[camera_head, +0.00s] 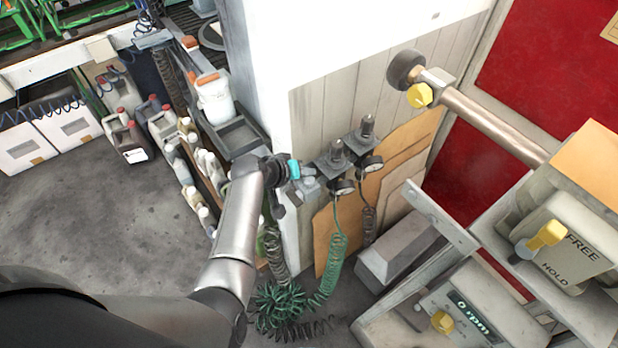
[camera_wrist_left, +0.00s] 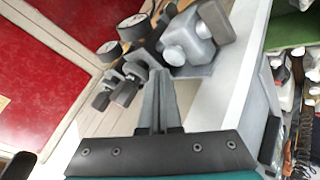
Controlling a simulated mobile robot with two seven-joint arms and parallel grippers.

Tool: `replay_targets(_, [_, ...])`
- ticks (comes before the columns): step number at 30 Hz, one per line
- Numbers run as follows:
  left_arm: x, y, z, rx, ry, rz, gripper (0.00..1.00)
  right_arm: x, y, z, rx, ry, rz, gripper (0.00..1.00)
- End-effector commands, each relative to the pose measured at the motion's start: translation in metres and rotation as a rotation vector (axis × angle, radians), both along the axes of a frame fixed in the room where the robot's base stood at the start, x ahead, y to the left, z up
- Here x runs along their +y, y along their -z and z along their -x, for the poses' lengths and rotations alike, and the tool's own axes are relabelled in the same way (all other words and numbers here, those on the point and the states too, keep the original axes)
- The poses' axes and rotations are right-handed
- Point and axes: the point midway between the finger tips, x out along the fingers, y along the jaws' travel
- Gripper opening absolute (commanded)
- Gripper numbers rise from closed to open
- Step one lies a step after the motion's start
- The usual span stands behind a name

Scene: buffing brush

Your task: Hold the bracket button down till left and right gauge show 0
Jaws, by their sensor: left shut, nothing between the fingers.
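My left gripper (camera_head: 307,171) reaches the wall corner in the head view, its fingers shut and empty. In the left wrist view the closed fingers (camera_wrist_left: 161,98) point at a grey bracket (camera_wrist_left: 215,22) with a pale rounded button (camera_wrist_left: 185,42) just beyond the tips. I cannot tell whether they touch. The bracket (camera_head: 309,187) is partly hidden by the gripper in the head view. To its right hang the left gauge (camera_head: 342,187) and the right gauge (camera_head: 372,164), under grey regulators. Both gauges also show dark and edge-on in the left wrist view. Their readings cannot be made out. My right gripper is out of view.
Green (camera_head: 337,255) and dark coiled hoses hang below the gauges. A machine with a FREE/HOLD plate (camera_head: 568,258) and rpm display (camera_head: 470,315) stands at right, below a metal shaft (camera_head: 495,127). Bottles and jugs (camera_head: 130,140) stand at left; floor at lower left is clear.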

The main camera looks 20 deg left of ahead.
Motion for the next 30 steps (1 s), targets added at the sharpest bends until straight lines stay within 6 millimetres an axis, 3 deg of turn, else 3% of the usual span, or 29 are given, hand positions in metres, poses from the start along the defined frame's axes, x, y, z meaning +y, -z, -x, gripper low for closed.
replay_targets(30, [0.0000,0.0088,0.0001,0.000,0.000,0.000,0.00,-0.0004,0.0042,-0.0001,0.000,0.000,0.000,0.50])
